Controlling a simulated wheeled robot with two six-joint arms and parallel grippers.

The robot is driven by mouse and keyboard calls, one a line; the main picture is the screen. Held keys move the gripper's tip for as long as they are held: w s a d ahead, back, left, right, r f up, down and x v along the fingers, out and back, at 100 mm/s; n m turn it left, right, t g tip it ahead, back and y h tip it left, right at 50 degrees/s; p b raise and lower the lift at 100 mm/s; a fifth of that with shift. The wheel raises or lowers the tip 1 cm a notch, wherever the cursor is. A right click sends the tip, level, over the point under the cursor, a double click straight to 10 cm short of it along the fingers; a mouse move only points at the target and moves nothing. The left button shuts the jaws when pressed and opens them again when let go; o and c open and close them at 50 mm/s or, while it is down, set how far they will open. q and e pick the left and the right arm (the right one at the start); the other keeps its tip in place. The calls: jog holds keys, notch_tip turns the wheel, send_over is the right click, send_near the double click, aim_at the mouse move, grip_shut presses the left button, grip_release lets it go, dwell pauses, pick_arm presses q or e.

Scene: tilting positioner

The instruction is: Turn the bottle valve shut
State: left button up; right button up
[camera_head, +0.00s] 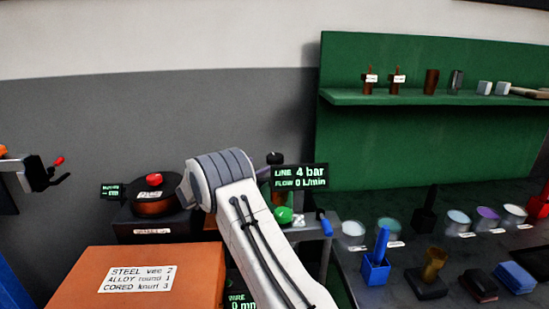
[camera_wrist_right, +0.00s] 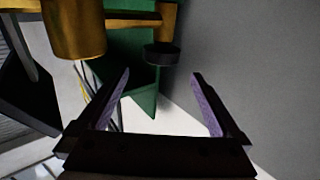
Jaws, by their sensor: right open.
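A gauge display (camera_head: 299,177) in the head view reads line 4 bar, flow 0 L/min. Beside it a black knob (camera_head: 275,158) tops a dark brownish fitting, with a green rounded part (camera_head: 284,215) lower down. I cannot tell for sure which is the bottle valve. In the right wrist view a black round knob (camera_wrist_right: 162,55) sits on a brass fitting, beside a larger brass cylinder (camera_wrist_right: 75,30). My right gripper (camera_wrist_right: 161,74) is open, its purple-padded fingers apart with the knob beyond, between their tips. In the head view my right arm hides it.
An orange box (camera_head: 150,260) with a label stands at the front left, near a dark round unit with a red knob (camera_head: 153,179). A blue-handled lever (camera_head: 324,226) is right of the green part. A bench (camera_head: 400,210) with several small items and a green shelf (camera_head: 430,97) fill the right.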

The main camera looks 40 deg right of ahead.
aim_at(275, 156)
jog(key=d+p, duration=0.1)
jog(key=d, duration=0.2)
jog(key=w+d+p, duration=0.1)
jog(key=d, duration=0.5)
jog(key=shift+w+d+p, duration=0.15)
jog(key=shift+w+p, duration=0.1)
jog(key=shift+p, duration=0.15)
jog(key=c, duration=1.2)
jog(key=shift+w+m+g+b, duration=0.15)
jog(key=shift+m+g+b, duration=0.25)
jog(key=shift+m+g, duration=0.7)
jog(key=shift+c, duration=0.2)
jog(key=shift+r+m+g+b, duration=0.15)
jog(key=shift+m+g+b, duration=0.25)
jog(key=shift+g, duration=0.6)
jog(key=o, duration=1.2)
